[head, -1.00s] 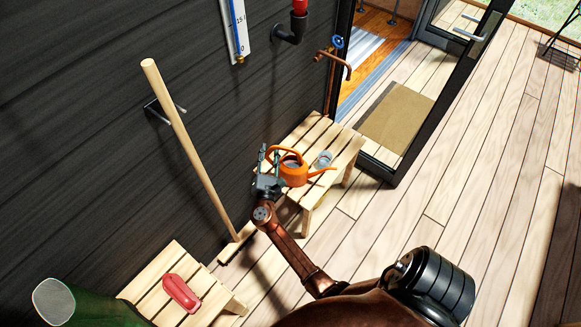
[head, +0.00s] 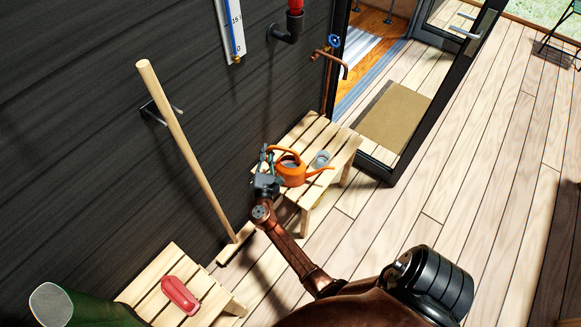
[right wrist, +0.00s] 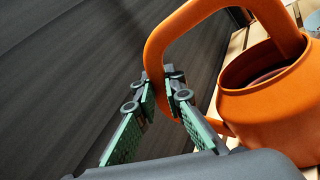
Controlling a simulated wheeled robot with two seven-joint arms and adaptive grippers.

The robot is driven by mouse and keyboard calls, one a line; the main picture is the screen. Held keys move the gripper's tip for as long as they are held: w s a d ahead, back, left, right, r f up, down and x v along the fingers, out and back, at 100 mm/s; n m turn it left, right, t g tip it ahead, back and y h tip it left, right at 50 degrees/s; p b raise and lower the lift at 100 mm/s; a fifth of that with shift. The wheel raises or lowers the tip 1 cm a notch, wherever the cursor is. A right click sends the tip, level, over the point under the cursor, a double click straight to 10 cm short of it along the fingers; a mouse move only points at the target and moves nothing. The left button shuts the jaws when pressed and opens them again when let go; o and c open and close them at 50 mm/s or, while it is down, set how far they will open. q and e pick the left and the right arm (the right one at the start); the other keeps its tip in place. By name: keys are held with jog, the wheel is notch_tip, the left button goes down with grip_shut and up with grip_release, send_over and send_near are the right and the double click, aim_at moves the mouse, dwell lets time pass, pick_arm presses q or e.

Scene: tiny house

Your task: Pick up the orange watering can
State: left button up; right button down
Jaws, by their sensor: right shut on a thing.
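The orange watering can (head: 291,174) stands at the wooden slatted bench by the dark wall, its spout pointing right in the head view. In the right wrist view its round body (right wrist: 275,100) fills the right side and its curved handle (right wrist: 158,52) arches to the left. My right gripper (head: 268,160) is at the handle's left side. In the right wrist view the green-padded fingers of my right gripper (right wrist: 166,98) are shut on the lower end of the handle. Whether the can's base touches the bench is hard to tell. My left gripper is not in view.
A grey cup (head: 321,159) stands close right of the can on the bench (head: 312,130). A broom (head: 190,150) leans on the wall. A second bench (head: 150,262) bears a red object (head: 181,296). A copper tap (head: 336,60) is above. Open floor (head: 440,200) lies right.

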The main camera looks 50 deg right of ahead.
dwell(0.4)
jog(key=shift+r, duration=0.1)
dwell(0.4)
jog(key=shift+r, duration=0.15)
jog(key=shift+r, duration=0.3)
jog(key=shift+r+p, duration=0.6)
jog(key=shift+r, duration=0.15)
notch_tip(320, 180, up, 6)
jog(key=p, duration=0.3)
jog(key=shift+f, duration=0.1)
pick_arm(q)
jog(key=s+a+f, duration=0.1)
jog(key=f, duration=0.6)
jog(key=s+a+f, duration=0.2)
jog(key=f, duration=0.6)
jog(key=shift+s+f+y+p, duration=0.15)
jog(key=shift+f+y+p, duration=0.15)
jog(key=shift+p, duration=0.15)
pick_arm(e)
jog(key=shift+r, duration=0.9)
